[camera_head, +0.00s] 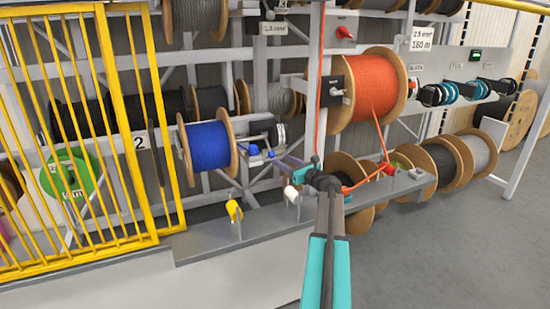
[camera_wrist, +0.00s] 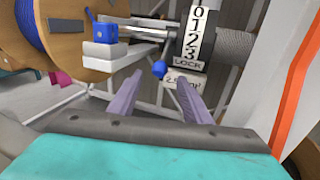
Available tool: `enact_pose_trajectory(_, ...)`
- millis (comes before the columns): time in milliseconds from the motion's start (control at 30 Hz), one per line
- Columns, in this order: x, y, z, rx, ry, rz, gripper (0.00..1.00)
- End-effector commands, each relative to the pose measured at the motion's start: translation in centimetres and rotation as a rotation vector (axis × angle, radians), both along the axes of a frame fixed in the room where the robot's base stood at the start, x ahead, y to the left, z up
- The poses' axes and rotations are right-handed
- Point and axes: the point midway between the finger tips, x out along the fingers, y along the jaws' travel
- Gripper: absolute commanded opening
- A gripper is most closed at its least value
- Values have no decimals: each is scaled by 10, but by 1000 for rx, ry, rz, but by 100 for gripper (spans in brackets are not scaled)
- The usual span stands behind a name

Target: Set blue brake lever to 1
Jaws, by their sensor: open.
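The blue brake lever shows as a round blue knob (camera_wrist: 159,69) in the wrist view, left of a white scale plate (camera_wrist: 193,35) marked 0, 1, 2, 3 and LOCK. The knob is level with the LOCK end of the scale. In the head view my gripper (camera_head: 284,162) is partly hidden by the arm.
A blue block (camera_wrist: 104,32) on a pale mount stands left of the scale. An orange cable reel (camera_head: 373,87) hangs right of a post. A yellow knob (camera_head: 234,210) and a white knob (camera_head: 291,193) stand on the bench. A yellow fence (camera_head: 115,120) is at left.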

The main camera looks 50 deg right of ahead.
Motion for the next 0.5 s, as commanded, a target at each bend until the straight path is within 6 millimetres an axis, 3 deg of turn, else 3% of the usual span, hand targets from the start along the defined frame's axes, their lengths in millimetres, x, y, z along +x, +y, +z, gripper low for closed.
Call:
enact_pose_trajectory(200, 29, -4, 0, 0, 0, 1, 44)
enact_pose_trajectory(500, 54, -7, 0, 0, 0, 0, 44)
